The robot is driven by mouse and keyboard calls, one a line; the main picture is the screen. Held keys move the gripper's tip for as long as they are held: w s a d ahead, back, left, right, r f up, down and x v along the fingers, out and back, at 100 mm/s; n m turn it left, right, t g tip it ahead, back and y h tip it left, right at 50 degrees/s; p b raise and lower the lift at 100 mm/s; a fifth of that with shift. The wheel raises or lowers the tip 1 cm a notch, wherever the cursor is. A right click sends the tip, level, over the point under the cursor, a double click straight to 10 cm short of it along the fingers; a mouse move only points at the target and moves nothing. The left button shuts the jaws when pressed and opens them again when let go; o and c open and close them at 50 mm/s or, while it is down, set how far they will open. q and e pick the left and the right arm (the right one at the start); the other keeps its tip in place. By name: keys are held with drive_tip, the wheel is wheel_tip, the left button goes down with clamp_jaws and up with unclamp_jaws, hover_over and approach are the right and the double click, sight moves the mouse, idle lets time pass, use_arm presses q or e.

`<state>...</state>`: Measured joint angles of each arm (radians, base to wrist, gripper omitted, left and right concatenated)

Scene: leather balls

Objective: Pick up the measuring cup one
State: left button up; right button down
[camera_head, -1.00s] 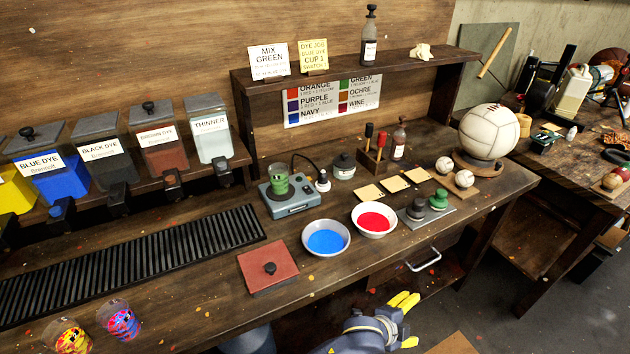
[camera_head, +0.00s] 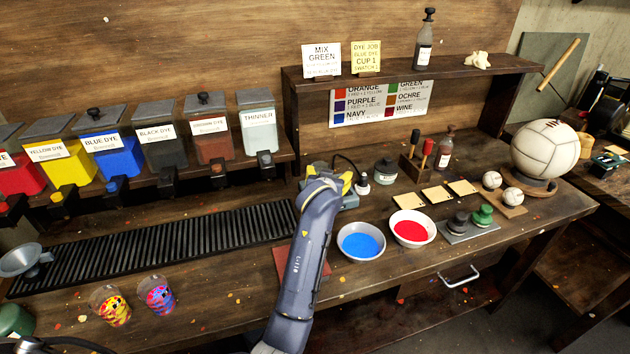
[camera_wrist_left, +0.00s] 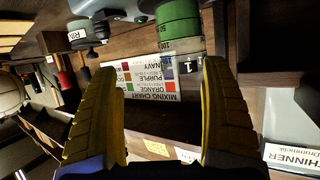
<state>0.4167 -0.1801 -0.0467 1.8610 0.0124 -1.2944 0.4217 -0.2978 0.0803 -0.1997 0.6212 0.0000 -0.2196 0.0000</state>
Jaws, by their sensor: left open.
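The measuring cup (camera_wrist_left: 179,32), with green contents and volume marks, shows upside down at the top of the left wrist view. In the head view it is hidden behind my left arm at the grey scale-like device (camera_head: 345,201). My left gripper (camera_head: 341,183) is at that device, its yellow fingers partly hidden by my wrist. In the left wrist view the gripper (camera_wrist_left: 159,68) is open. The cup lies beyond the fingertips, nearer the right-hand finger, with nothing held between them. My right gripper is not in view.
A bowl of blue dye (camera_head: 361,241) and a bowl of red dye (camera_head: 411,229) stand right of my arm. A lidded jar (camera_head: 386,172) stands close behind. Two patterned cups (camera_head: 157,294) stand front left. A shelf (camera_head: 400,72) overhangs the back.

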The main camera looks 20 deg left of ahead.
use_arm(q)
drive_tip(key=a, duration=0.1)
drive_tip(key=n, duration=0.1)
drive_tip(key=a, duration=0.1)
drive_tip(key=shift+s+a+f+y, duration=0.1)
drive_tip(key=shift+a+f+y, duration=0.15)
drive_tip(key=shift+a+y, duration=0.05)
drive_tip(key=shift+w+a+f+n, duration=0.1)
drive_tip(key=shift+w+a+n, duration=0.1)
drive_tip(key=shift+a+n, duration=0.1)
drive_tip(key=shift+x, duration=2.2)
drive_tip(key=c, duration=1.5)
